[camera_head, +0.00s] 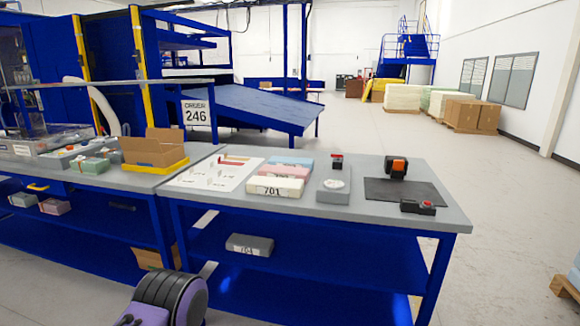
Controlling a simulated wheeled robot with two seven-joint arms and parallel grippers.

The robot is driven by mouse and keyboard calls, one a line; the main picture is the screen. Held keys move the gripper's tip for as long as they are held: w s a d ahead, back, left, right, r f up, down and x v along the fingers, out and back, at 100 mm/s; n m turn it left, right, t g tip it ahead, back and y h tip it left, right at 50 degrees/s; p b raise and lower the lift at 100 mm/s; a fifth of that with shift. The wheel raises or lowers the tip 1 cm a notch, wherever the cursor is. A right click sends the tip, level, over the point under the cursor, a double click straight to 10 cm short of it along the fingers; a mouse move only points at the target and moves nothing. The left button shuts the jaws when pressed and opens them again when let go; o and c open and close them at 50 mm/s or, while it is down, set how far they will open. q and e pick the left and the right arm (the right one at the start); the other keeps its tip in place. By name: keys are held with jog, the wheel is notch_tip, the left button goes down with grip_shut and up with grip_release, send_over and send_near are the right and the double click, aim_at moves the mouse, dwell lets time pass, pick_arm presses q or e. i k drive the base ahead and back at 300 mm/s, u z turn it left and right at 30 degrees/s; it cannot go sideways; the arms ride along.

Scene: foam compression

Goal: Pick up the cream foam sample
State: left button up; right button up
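The cream foam sample (275,187) is a flat block with the number 701 on its front face. It lies on the grey tabletop (330,208) of the blue workbench, at the front of a row of foam blocks. A pink block (282,171) lies right behind it, and a pale blue-green block (291,161) lies behind that. I cannot tell whether the blocks touch. Neither of my grippers is in view.
Right of the sample are a grey block-shaped device (333,190) with a pale round top, a small red-topped item (336,161), a dark mat (402,191) and an orange-black device (396,167). A printed sheet (215,174) lies left. A grey block (249,245) sits on the shelf below.

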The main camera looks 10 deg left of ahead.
aim_at(259, 185)
jog(key=z, duration=0.15)
jog(key=i, duration=0.95)
jog(key=u, duration=0.25)
